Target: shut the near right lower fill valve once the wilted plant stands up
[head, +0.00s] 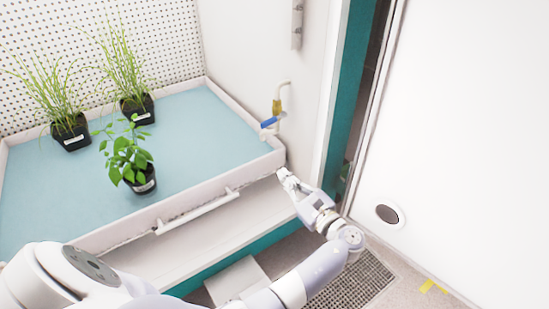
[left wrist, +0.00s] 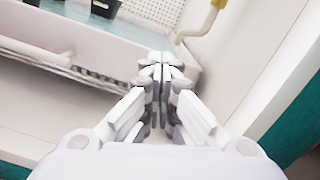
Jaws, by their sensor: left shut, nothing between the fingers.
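The fill valve, a brass body with a blue lever (head: 268,122), sits on a bent pipe at the tray's right corner in the head view. The lever slants down to the left. In the left wrist view a brass part of the valve (left wrist: 218,4) shows at the top edge; the lever is out of frame. A leafy green plant (head: 127,158) in a black pot stands on the tray with its stem up and leaves spread. My left gripper (head: 281,174) is shut and empty, below the valve by the tray's front right corner, apart from the lever; its fingers (left wrist: 162,60) meet. My right gripper is out of view.
The white-rimmed tray (head: 228,170) has a blue mat and a front handle (head: 197,213). Two grassy plants (head: 62,105) (head: 127,72) stand at the back. A white side wall (head: 248,45) rises behind the valve. A floor grate (head: 352,285) lies below right.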

